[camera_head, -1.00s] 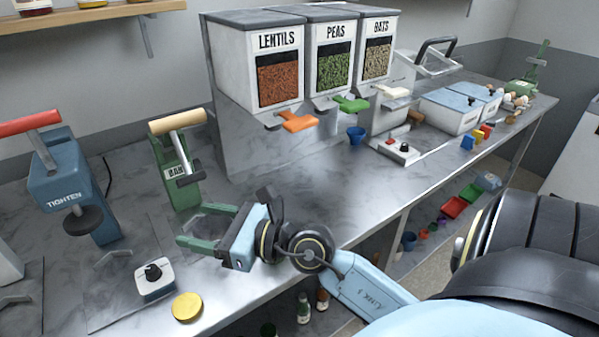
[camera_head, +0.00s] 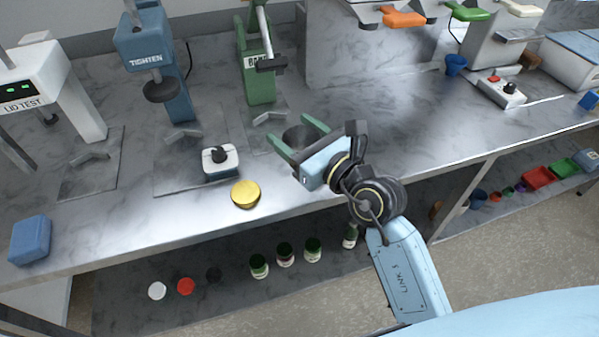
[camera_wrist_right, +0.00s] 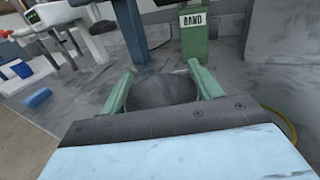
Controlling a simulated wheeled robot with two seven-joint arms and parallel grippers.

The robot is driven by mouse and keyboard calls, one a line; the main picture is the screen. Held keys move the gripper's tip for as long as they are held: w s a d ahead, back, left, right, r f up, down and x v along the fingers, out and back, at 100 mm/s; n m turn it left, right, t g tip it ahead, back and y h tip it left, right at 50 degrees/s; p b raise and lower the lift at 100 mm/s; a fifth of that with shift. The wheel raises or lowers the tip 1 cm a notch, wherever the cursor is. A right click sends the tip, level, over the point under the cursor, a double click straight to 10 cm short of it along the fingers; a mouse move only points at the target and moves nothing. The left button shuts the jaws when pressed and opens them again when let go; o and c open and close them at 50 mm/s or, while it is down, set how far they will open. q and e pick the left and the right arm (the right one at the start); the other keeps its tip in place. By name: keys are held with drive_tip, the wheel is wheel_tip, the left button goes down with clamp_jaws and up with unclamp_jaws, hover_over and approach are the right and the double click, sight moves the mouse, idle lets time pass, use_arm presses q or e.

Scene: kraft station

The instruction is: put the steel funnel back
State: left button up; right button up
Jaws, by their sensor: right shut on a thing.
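The steel funnel (camera_head: 300,136) is a dark grey round metal piece between the green fingers of my right gripper (camera_head: 287,128). The gripper is shut on it, with one finger on each side. In the right wrist view the funnel (camera_wrist_right: 162,92) shows as a wide grey bowl shape between the fingers; its lower part is hidden by the gripper body. The funnel is over the steel counter, in front of the green BAND press (camera_head: 258,80). I cannot tell whether it touches the counter. My left gripper is not in view.
A gold lid (camera_head: 245,194) and a white knob box (camera_head: 221,161) are left of the gripper. The blue TIGHTEN press (camera_head: 150,55) and white LID TEST stand (camera_head: 60,85) are further left. A blue block (camera_head: 31,240) lies front left.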

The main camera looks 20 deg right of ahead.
wheel_tip(320, 180, down, 7)
drive_tip(key=shift+r+b, duration=0.1)
drive_tip(key=shift+b, duration=1)
drive_tip(key=shift+f, duration=0.2)
drive_tip(key=o, duration=0.7)
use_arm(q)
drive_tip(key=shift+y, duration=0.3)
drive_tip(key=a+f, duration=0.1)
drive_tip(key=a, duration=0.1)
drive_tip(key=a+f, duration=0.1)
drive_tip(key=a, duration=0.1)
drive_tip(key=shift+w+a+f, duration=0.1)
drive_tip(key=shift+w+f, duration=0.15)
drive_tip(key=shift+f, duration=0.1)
